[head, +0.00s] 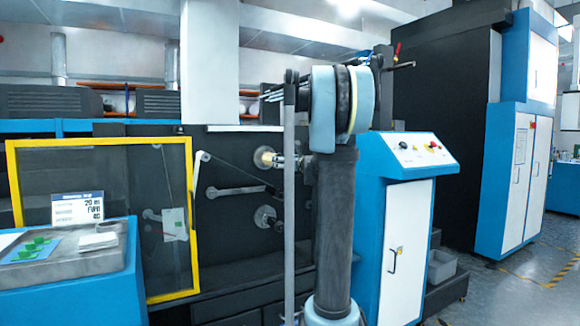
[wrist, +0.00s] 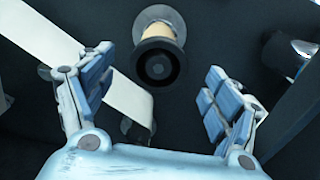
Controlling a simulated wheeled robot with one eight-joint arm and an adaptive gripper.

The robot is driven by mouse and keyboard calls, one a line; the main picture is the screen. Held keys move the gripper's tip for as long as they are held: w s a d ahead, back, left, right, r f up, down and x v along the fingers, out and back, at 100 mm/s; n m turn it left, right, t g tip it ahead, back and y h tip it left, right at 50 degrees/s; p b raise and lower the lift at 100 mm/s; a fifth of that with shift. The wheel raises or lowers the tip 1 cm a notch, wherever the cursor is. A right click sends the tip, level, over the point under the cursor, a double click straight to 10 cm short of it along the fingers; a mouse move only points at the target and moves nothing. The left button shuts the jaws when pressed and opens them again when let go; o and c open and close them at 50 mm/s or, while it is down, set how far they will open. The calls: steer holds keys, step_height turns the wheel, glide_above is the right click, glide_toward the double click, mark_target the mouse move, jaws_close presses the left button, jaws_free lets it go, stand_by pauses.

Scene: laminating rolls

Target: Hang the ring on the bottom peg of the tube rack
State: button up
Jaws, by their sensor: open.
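In the wrist view my gripper (wrist: 159,64) is open, with its fingers spread wide and nothing held between them. A tan core (wrist: 157,28) on a shaft, with a dark round end (wrist: 159,62) facing me, appears between and beyond the fingertips; neither finger seems to touch it. I cannot tell whether this core is the ring. In the head view a tan core (head: 264,157) also shows on the dark machine's upper shaft. A thin grey upright post (head: 289,200) stands left of my arm. I cannot make out the tube rack's bottom peg, and my arm hides my gripper there.
A white web strip (wrist: 130,98) runs behind the left finger. A metal shaft end (wrist: 301,50) is at the right. In the head view a yellow-framed guard (head: 100,143), a blue console (head: 405,185) and a blue bench (head: 75,295) flank the machine. Open floor (head: 520,300) lies right.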

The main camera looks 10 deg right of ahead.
steer(key=shift+x, duration=2.85)
steer(key=c, duration=1)
